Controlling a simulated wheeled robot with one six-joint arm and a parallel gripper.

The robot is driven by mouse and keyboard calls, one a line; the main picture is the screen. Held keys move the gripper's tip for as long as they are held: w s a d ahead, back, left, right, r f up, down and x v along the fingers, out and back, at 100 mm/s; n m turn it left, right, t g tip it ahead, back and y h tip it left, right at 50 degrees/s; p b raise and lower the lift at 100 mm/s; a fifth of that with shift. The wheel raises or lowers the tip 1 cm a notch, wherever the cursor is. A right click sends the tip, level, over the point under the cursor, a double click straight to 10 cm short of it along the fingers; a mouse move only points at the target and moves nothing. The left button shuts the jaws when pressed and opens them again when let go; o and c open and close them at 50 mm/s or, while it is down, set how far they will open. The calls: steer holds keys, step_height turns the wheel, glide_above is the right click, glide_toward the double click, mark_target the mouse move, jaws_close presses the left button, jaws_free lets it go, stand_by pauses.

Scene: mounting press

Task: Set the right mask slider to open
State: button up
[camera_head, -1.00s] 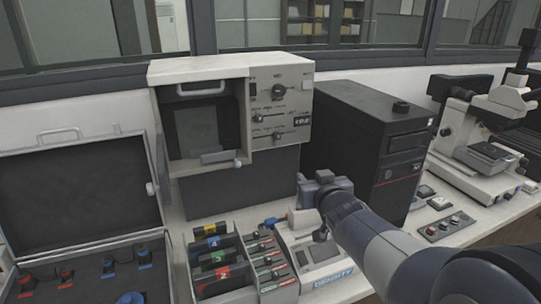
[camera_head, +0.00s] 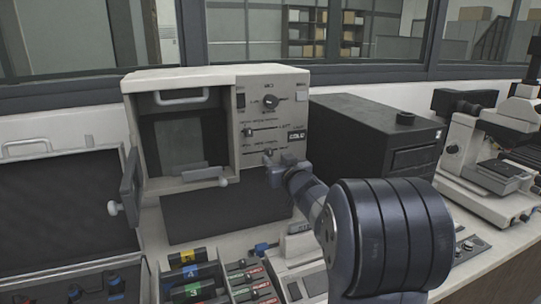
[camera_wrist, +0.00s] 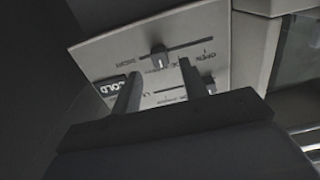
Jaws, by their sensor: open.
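The mounting press (camera_head: 176,77) stands at the back of the bench with a grey control panel (camera_head: 294,100) on its right side. The panel has a round knob (camera_head: 270,101), an upper slider (camera_head: 249,132) and a lower slider (camera_head: 269,152). I cannot read which slider is the right mask. My gripper (camera_head: 271,160) is at the panel's lower edge, by the lower slider. In the wrist view the panel appears roughly upside down. My gripper (camera_wrist: 158,68) is open, and a slider knob (camera_wrist: 160,57) shows between its fingertips; contact cannot be told. The second slider is partly hidden behind the fingers.
A black computer tower (camera_head: 372,130) stands right of the press, with a microscope (camera_head: 480,150) further right. Below are trays of coloured cartridges (camera_head: 192,272). An open case (camera_head: 60,195) is at the left. The press's window bay (camera_head: 185,135) is open.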

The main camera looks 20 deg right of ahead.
mark_target(270, 153)
steer(key=shift+w, duration=1.95)
jaws_close()
